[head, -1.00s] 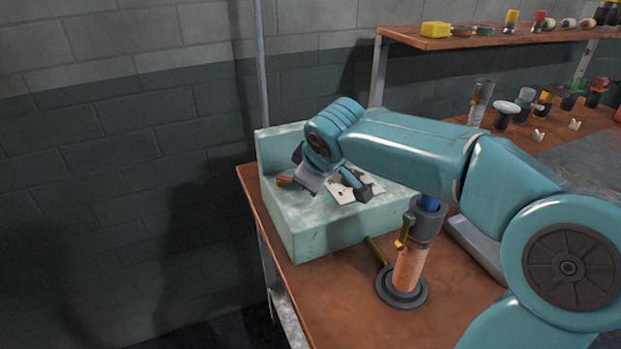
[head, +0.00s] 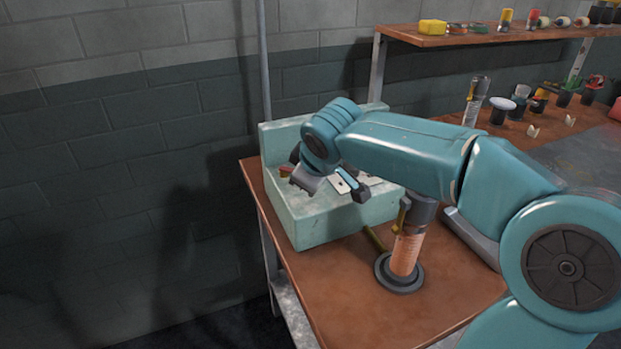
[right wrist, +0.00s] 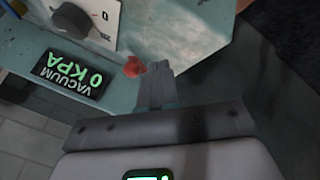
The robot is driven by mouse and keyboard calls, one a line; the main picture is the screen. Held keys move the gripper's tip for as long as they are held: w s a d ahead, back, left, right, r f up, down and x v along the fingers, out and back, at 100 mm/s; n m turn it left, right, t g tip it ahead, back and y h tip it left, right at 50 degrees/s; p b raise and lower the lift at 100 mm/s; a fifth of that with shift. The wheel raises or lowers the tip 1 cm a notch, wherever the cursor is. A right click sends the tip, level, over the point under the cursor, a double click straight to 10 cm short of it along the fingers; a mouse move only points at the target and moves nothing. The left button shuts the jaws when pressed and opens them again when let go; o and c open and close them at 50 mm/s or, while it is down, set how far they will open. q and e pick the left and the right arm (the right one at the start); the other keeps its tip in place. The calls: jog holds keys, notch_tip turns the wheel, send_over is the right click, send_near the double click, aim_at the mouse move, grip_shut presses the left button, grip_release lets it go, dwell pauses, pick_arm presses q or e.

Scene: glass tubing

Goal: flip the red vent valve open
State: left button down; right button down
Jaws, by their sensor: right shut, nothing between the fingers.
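The red vent valve (head: 286,171) shows as a small red piece at the left end of the pale teal box (head: 320,222) in the head view. In the right wrist view the red valve (right wrist: 134,67) lies just left of my right gripper's fingertips (right wrist: 158,78). The fingers are shut and empty. Whether they touch the valve I cannot tell. In the head view my right gripper (head: 305,184) is over the box, close to the valve, and my wrist partly hides the box top. My left gripper is not in view.
A dark display reading "VACUUM 0 KPA" (right wrist: 72,76) and a dark knob (right wrist: 72,18) are on the box near the valve. A copper-coloured column on a round base (head: 404,258) stands in front of the box. A shelf with small items (head: 470,38) is behind, right.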

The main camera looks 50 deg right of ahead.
jog(key=d+p+v, duration=0.1)
jog(key=v, duration=0.9)
jog(key=shift+s, duration=0.4)
jog(key=shift+s+r, duration=0.1)
jog(key=shift+r, duration=0.05)
jog(key=w+a+f+g+y+p, duration=0.1)
jog(key=w+a+f+y, duration=0.1)
jog(key=w+a+f, duration=0.45)
jog(key=w+a+f+y+p, duration=0.15)
jog(key=a+f, duration=0.25)
jog(key=f, duration=0.6)
jog(key=w+a+f+g+y+p, duration=0.1)
jog(key=w+a+f+y, duration=0.15)
jog(key=a+f, duration=0.4)
jog(key=s+a+f+m+g+y+p, duration=0.1)
jog(key=s+a+f+m, duration=0.1)
jog(key=s+a+f, duration=0.4)
jog(key=s+a+f+m+g+y+p, duration=0.1)
jog(key=s+a+f, duration=0.6)
jog(key=f, duration=0.9)
jog(key=s+m+g, duration=0.1)
jog(key=s, duration=0.2)
jog(key=shift+s, duration=0.4)
